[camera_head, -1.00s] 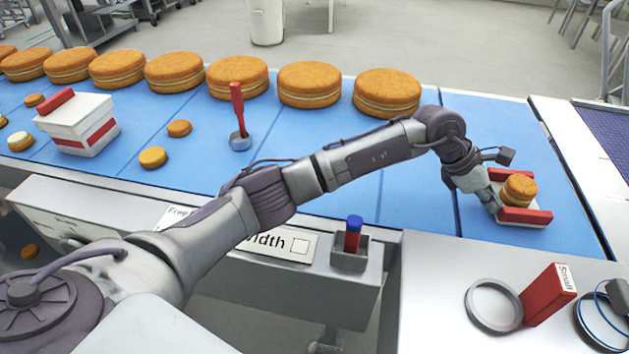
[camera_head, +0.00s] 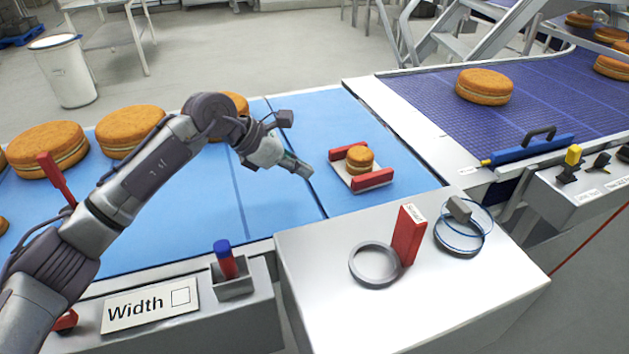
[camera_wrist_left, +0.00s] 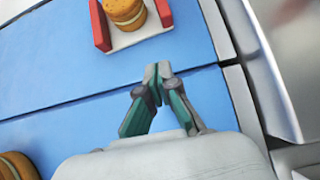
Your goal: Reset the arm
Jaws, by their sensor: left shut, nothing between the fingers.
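My left gripper (camera_head: 303,170) is shut and empty above the blue belt (camera_head: 285,205), left of a small white tray with red sides. Its closed fingertips also show in the left wrist view (camera_wrist_left: 158,72). The tray (camera_head: 369,177) holds a small stack of filled rounds (camera_head: 360,159) and stands apart from the fingers. The same stack shows at the top of the left wrist view (camera_wrist_left: 124,10). My right gripper is not in view.
Large filled rounds (camera_head: 130,130) line the belt's far side. A red-handled tool (camera_head: 56,178) stands at left. A grey ring (camera_head: 374,265), a red block (camera_head: 408,236) and clear rings (camera_head: 462,235) rest on the white counter (camera_head: 330,310). A purple conveyor (camera_head: 430,105) lies right.

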